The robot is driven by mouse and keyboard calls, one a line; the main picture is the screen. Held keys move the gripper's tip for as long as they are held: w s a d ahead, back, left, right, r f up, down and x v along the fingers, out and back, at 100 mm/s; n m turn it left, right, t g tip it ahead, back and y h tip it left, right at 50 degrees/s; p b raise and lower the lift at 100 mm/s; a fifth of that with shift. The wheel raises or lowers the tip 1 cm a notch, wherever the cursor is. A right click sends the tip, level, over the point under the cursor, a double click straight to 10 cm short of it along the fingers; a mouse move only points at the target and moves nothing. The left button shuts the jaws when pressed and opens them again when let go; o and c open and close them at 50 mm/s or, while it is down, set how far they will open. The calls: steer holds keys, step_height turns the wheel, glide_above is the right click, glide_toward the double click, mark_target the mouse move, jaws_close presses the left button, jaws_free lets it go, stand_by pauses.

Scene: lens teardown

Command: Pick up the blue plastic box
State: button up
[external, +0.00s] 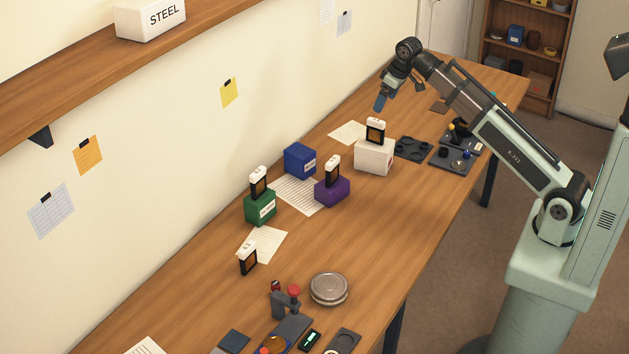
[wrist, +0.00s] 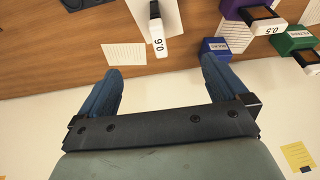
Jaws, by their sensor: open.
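The blue plastic box (external: 300,161) sits on the wooden bench near the wall, partly on a sheet of paper, with a white label on its front. Nothing stands on it. It also shows in the wrist view (wrist: 215,46), just beyond the right finger. My gripper (external: 382,103) is in the air near the wall, up and to the right of the blue box in the external view. In the wrist view my gripper (wrist: 167,82) has its two blue fingers wide apart with nothing between them.
A green box (external: 260,208), a purple box (external: 332,191) and a white box (external: 374,158) stand around the blue box, each with a white-topped dark piece on it. A round metal tin (external: 329,289) and a press-like tool (external: 287,305) stand at the near end.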

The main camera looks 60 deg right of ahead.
steer(key=shift+a, duration=0.45)
steer(key=w+a+f+n, duration=0.1)
steer(key=w+a+f, duration=0.2)
steer(key=a, duration=0.2)
steer(key=m+g, duration=0.3)
steer(key=g, duration=0.1)
glide_above(300, 150)
step_height(300, 150, down, 6)
steer(key=shift+w+a+r, duration=0.1)
steer(key=shift+w, duration=0.05)
step_height(300, 150, down, 14)
steer(key=shift+r, duration=0.15)
steer(key=shift+c, duration=0.4)
